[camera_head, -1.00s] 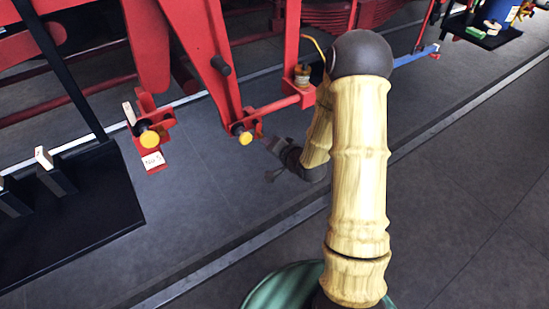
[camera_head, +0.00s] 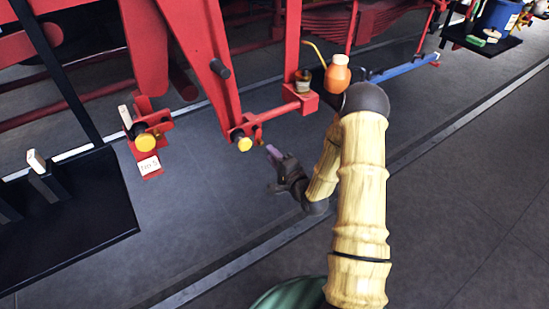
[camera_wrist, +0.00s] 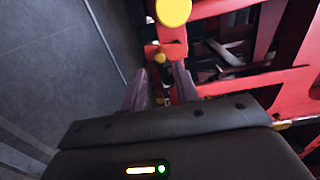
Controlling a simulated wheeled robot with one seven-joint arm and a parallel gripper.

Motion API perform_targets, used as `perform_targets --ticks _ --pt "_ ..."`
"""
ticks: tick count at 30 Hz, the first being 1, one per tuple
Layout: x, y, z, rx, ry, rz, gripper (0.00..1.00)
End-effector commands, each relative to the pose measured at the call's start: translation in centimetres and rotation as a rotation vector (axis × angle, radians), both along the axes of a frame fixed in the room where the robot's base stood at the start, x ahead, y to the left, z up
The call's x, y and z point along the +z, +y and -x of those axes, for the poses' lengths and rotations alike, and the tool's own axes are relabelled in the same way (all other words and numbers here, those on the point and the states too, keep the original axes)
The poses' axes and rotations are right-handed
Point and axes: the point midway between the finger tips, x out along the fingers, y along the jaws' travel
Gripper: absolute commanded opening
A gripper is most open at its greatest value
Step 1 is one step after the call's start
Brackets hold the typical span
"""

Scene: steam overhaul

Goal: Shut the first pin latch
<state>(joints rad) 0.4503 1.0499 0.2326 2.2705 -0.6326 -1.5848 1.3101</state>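A yellow-ended pin (camera_head: 243,143) sits at the foot of the red hanging lever, with a small red latch piece (camera_head: 259,141) beside it. In the wrist view the yellow pin end (camera_wrist: 173,11) is at the top, and a red latch piece with a small yellow knob (camera_wrist: 160,58) is just below it. My gripper (camera_head: 270,168) is just right of and below this pin in the head view. In the wrist view my gripper (camera_wrist: 161,84) has its fingers apart on either side of the red latch piece's line. Whether they touch it is unclear.
A second yellow-ended pin (camera_head: 145,142) with a "No 5" tag (camera_head: 149,165) is to the left. A black stand (camera_head: 75,215) fills the lower left. An orange bottle (camera_head: 337,74) stands behind my arm. Grey floor (camera_head: 210,215) is clear below the pins.

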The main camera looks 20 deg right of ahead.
Motion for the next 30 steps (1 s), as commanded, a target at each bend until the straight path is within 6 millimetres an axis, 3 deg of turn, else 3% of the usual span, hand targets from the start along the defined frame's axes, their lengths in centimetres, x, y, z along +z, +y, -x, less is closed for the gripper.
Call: perform_targets --ticks 18,30 --pt "0.0 1.8 -5.3 0.000 -0.001 0.000 0.31" --pt "0.0 1.9 -5.9 0.000 0.001 0.000 0.31"
